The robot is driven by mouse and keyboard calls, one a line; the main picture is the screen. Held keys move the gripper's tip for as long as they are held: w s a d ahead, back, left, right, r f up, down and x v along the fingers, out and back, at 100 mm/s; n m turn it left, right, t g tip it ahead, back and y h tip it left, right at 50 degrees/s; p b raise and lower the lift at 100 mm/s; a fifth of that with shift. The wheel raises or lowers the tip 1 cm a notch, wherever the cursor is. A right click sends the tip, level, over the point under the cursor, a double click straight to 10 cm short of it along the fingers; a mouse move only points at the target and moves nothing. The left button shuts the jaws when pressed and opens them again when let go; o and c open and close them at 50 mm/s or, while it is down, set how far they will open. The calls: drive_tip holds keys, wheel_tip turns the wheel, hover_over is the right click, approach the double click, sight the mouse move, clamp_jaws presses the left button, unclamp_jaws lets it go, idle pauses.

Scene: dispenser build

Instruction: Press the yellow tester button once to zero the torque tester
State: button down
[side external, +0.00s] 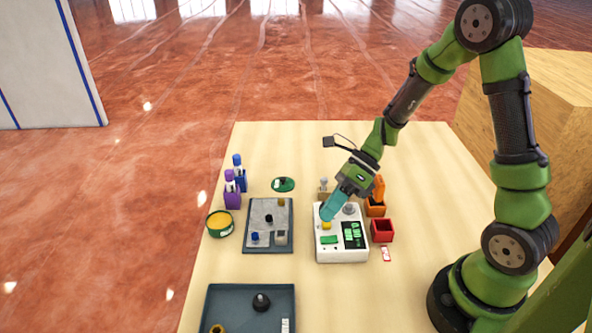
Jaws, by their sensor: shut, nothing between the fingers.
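The torque tester (341,256) is a white box on the table, with a dark display showing green digits (353,235), a green panel (329,239) and a grey round knob on its top. The yellow tester button (326,226) shows on the tester's left part, just below my fingertips. My gripper (327,214) has teal fingers, is shut and empty, and points down and left over the button. Whether the fingertips touch the button cannot be told from this view.
Left of the tester lies a grey tray (262,217) with small parts. Purple (232,198) and blue bottles (239,180) and a yellow-filled green dish (220,224) stand farther left. A red bin (382,230) and an orange holder (375,208) stand close right. A dark tray (232,299) lies in front.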

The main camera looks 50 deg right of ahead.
drive_tip(key=shift+f, duration=0.65)
idle(0.6)
drive_tip(key=shift+r, duration=0.95)
drive_tip(key=shift+r, duration=2.5)
